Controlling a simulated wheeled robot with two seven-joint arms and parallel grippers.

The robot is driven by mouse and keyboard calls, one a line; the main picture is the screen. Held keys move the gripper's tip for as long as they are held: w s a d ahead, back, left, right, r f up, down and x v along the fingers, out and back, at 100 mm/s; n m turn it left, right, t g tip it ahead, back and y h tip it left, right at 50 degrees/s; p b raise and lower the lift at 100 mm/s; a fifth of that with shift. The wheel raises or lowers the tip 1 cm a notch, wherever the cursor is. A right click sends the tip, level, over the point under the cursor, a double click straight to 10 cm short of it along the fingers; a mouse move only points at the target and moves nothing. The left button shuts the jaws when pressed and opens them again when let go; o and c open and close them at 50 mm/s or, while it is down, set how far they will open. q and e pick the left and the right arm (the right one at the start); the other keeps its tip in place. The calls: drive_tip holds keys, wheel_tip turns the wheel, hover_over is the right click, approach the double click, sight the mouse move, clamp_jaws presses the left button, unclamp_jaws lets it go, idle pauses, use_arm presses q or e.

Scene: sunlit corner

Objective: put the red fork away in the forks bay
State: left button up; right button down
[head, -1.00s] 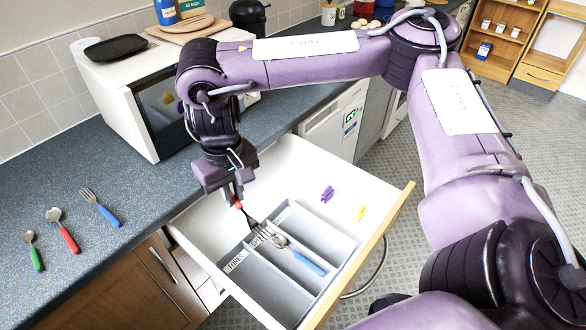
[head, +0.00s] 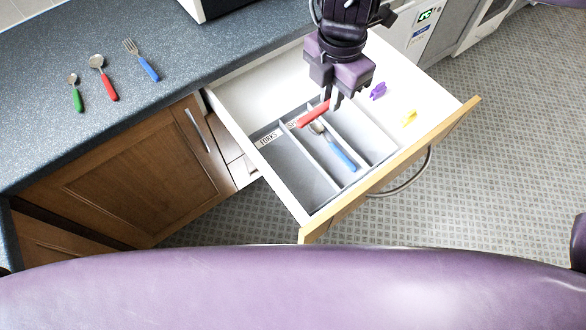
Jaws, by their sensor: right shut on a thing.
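My right gripper (head: 334,103) is shut on the red fork (head: 313,115) above the back part of the cutlery tray (head: 312,205) in the open drawer. The fork's red handle points to the lower left; its tines are hidden by the gripper. The forks bay (head: 292,170) is the tray's left compartment, labelled FORKS, and is empty where I see it. The fork is to the right of this bay, over the back of the middle one. A spoon with a blue handle (head: 342,155) lies in the middle bay. My left gripper is not in view.
A purple clip (head: 378,91) and a yellow clip (head: 408,118) lie in the drawer (head: 440,102) right of the tray. On the counter (head: 60,135) lie a green-handled spoon (head: 77,98), a red-handled spoon (head: 107,84) and a blue-handled fork (head: 147,66).

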drive_tip(key=s+a+f+n+b, duration=0.35)
drive_tip(key=a+n, duration=0.35)
drive_tip(key=n, duration=1)
hover_over(291, 178)
wheel_tip(291, 178, down, 16)
drive_tip(key=shift+r, duration=0.25)
drive_tip(key=shift+f+b, duration=0.4)
drive_tip(key=shift+f, duration=1.6)
drive_tip(key=shift+f+b, duration=0.35)
drive_tip(key=c, duration=1.7)
unclamp_jaws()
drive_tip(key=shift+c, duration=0.2)
